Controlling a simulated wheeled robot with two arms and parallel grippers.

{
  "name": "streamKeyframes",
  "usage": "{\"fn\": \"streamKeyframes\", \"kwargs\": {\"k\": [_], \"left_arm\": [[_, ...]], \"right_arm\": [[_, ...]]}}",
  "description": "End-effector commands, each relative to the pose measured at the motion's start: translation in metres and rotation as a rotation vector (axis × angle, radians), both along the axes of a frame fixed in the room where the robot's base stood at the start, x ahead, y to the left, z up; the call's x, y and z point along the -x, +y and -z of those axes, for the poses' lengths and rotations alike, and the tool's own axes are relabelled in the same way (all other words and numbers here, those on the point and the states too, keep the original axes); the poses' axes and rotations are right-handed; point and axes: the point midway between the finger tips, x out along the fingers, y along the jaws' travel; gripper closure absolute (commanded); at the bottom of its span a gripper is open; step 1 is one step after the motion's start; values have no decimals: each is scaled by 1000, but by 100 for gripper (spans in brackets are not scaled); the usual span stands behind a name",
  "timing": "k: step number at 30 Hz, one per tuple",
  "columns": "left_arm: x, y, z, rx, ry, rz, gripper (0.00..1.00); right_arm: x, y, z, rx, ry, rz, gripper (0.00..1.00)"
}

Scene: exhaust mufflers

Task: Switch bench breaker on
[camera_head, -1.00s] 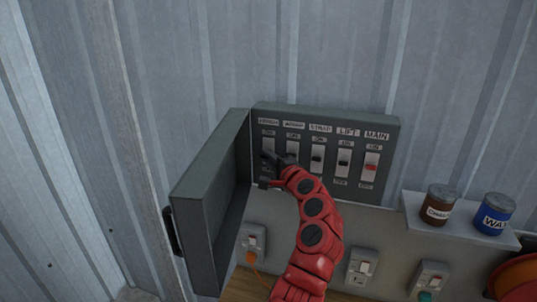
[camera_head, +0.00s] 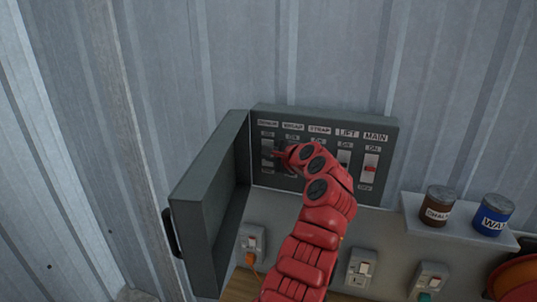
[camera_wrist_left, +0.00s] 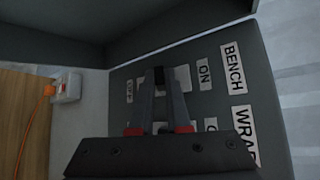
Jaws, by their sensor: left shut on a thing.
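The open breaker panel (camera_head: 385,135) on the wall has a row of labelled switches. The bench breaker (camera_head: 267,148) is the leftmost one. In the left wrist view, its BENCH label (camera_wrist_left: 232,66) and ON label (camera_wrist_left: 204,73) are readable, with a pale switch plate (camera_wrist_left: 184,78) below them. My left gripper (camera_wrist_left: 159,76) is at this switch, its fingers closed around a small dark piece that looks like the bench lever, towards the plate's end away from ON. In the head view the gripper (camera_head: 280,153) is partly hidden by my wrist. My right gripper is not in view.
The panel's open door (camera_head: 208,200) stands out on the left, close to my gripper. My arm covers some middle switches; the main switch (camera_head: 371,168) shows a red lever. Cans (camera_head: 438,205) stand on a shelf at right. Wall sockets (camera_head: 360,268) are below.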

Motion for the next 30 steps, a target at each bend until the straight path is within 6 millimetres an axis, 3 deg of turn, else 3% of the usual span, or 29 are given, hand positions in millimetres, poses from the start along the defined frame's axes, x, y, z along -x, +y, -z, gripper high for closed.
{"fn": "streamKeyframes", "kwargs": {"k": [5,6,8,19,23,30], "left_arm": [[-1,2,-2,-1,-4,-3,100],[-1,2,-2,-1,-4,-3,84],[-1,2,-2,-1,-4,-3,73],[5,-4,-1,-1,-5,1,72],[20,-14,-5,1,-7,3,72],[73,-44,-25,7,-8,4,72]], "right_arm": [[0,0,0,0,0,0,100],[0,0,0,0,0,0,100],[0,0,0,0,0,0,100],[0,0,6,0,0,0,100],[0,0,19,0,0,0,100],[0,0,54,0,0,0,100]]}}
